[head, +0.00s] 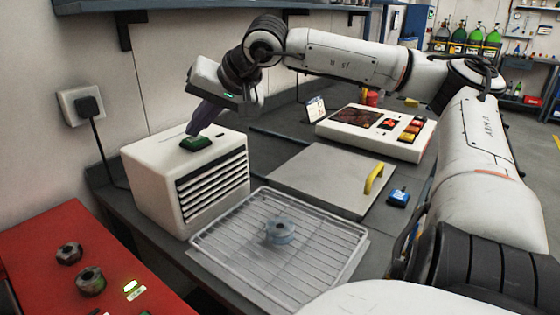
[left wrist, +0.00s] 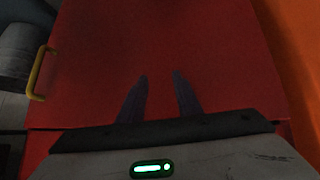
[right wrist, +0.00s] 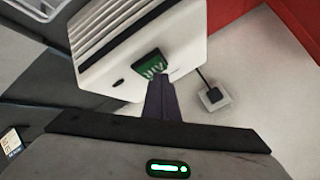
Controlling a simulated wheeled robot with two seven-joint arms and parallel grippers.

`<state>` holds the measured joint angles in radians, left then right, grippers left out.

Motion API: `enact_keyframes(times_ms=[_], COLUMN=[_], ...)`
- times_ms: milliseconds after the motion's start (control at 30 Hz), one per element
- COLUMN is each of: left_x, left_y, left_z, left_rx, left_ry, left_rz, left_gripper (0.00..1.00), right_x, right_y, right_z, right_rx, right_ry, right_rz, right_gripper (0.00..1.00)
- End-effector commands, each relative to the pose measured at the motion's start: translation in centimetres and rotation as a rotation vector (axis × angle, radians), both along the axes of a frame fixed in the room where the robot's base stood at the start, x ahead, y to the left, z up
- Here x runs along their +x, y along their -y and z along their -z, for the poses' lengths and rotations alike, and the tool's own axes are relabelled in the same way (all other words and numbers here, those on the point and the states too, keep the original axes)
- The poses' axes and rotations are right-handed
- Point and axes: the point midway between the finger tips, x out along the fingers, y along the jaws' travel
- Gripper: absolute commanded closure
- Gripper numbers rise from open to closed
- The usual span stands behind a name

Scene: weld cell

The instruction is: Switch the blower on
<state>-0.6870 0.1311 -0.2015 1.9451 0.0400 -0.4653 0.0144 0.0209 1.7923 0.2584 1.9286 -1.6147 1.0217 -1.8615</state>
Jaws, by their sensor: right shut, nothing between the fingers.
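The blower is a white box (head: 160,180) with dark louvres on its front, standing on the grey bench against the wall. A green rocker switch (head: 196,142) sits on its top; it also shows in the right wrist view (right wrist: 149,66). My right gripper (head: 191,134) is shut and empty, pointing down with its fingertips at the switch. In the right wrist view its fingertips (right wrist: 156,80) overlap the switch's near edge; I cannot tell if they touch it. My left gripper (left wrist: 162,75) is open and empty in the left wrist view, in front of a red surface.
A wire rack (head: 230,245) with a grey round part (head: 279,231) is before the blower. A grey plate (head: 320,180) with a yellow handle and a white control panel (head: 350,128) lie right. A black plug (head: 88,106) is in the wall socket. A red surface (head: 40,250) holds nuts.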

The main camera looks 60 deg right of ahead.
Motion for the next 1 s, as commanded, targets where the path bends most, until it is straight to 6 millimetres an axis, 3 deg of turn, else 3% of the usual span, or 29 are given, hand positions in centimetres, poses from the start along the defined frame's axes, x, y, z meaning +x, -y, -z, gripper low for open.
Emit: enact_keyframes(times_ms=[267,567,1000], left_x=[0.1,0.1,0.1], left_y=[0.0,-0.1,-0.1], left_z=[0.0,-1.2,-1.6], left_rx=[0.000,0.000,0.000], left_ry=[0.001,0.001,0.002], left_rz=[-0.001,-0.001,-0.001], left_gripper=[0.69,0.69,0.69], right_x=[0.0,0.0,0.0], right_y=[0.0,0.0,0.0], right_z=[0.1,-1.3,-1.9], right_rx=[0.000,0.000,0.000], right_ry=[-0.001,-0.001,0.000], right_rz=[0.000,0.001,0.000], right_gripper=[1.00,1.00,1.00])
